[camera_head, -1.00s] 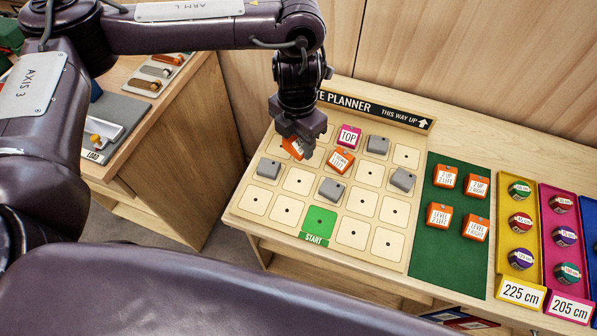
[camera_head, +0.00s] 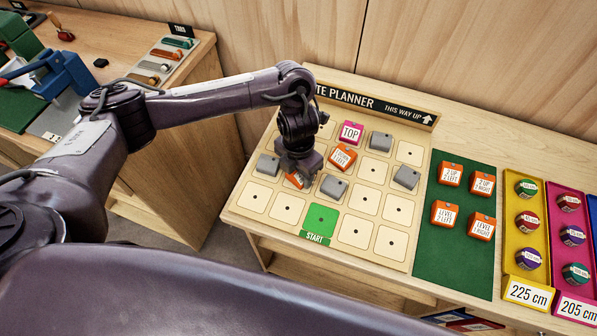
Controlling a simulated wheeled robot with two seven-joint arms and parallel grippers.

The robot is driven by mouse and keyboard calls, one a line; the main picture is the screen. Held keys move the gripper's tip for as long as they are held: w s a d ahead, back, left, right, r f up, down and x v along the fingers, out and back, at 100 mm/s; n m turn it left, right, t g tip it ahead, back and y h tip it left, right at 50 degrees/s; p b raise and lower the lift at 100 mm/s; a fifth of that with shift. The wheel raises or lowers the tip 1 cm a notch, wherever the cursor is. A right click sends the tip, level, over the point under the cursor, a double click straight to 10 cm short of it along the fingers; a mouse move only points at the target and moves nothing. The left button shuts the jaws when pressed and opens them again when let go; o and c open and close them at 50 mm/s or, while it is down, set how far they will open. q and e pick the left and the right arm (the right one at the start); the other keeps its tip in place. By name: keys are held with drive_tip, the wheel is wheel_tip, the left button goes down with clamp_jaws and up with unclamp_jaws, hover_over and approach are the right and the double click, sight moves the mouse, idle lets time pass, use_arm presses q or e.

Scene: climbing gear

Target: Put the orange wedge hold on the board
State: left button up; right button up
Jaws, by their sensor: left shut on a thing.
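The wooden planner board (camera_head: 388,240) lies on the bench with rows of cream squares. My left gripper (camera_head: 299,176) is shut on an orange wedge hold (camera_head: 296,181), low over the board's left-middle part. Whether the hold touches the board is hidden by the gripper. A grey hold (camera_head: 268,164) is to its left and another grey hold (camera_head: 334,187) to its right. A second orange hold (camera_head: 342,157) sits on the board up and to the right, below the pink TOP tile (camera_head: 351,132). The green START square (camera_head: 321,220) is at the lower middle. My right gripper is not in view.
Several orange holds, one of them labelled 2 up 2 left (camera_head: 451,174), lie on a green mat (camera_head: 452,266) right of the board. A yellow tray (camera_head: 510,258) and a pink tray (camera_head: 554,255) hold round pieces. More grey holds, such as one at the right (camera_head: 406,177), occupy squares.

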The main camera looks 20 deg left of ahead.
use_arm(q)
drive_tip(key=shift+r, duration=0.1)
drive_tip(key=shift+f+b, duration=0.3)
drive_tip(key=o, duration=1)
drive_tip(key=shift+s+d, duration=0.1)
drive_tip(key=shift+r+p, duration=0.5)
wheel_tip(320, 180, up, 12)
drive_tip(key=p, duration=0.1)
drive_tip(key=shift+f, duration=0.2)
drive_tip(key=shift+f, duration=0.1)
